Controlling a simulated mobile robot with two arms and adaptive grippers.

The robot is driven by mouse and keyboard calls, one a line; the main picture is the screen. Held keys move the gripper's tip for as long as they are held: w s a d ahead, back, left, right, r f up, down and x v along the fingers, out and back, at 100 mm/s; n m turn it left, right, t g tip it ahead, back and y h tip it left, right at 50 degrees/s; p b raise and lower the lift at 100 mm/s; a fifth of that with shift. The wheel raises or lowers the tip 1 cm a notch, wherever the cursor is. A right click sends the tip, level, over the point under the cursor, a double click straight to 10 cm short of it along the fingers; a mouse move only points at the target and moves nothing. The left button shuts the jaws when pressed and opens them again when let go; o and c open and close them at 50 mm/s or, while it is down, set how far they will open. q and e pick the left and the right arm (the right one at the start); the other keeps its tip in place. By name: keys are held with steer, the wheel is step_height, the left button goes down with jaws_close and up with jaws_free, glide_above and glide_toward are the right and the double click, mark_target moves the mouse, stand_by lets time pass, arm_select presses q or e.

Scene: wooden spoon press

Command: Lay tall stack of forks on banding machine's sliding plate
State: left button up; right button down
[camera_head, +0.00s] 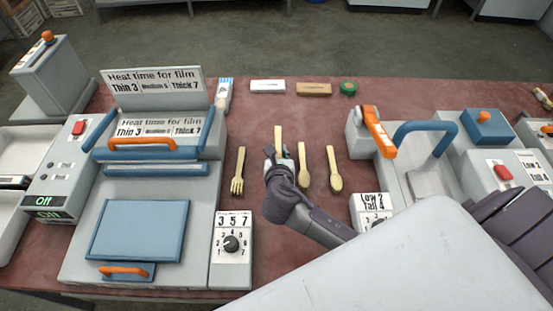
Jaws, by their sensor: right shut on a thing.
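My right gripper (279,156) is above the middle of the red table, shut on a pale wooden utensil (278,137). Only its upper end shows; its lower part is hidden behind the gripper, so I cannot tell fork from spoon or its stack height. A wooden fork piece (238,172) lies left of the gripper, tines toward me; its stack height is unclear. The banding machine (359,133) at right has an orange lever (379,133) and a blue handle (427,128). A grey plate (426,184) lies below that handle. My left gripper is not in view.
Wooden spoons (304,165) and (334,168) lie right of the gripper. A film sealer (138,217) fills the left. A dial box (232,247) and a "Low 2 Tall 4" box (370,212) flank the middle. Small boxes (313,89) lie at the back.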

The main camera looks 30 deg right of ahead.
steer(key=shift+w+a+f, duration=0.2)
steer(key=shift+w, duration=0.1)
steer(key=shift+f, duration=2.05)
steer(key=c, duration=1)
jaws_free()
steer(key=shift+f, duration=0.1)
steer(key=shift+c, duration=0.2)
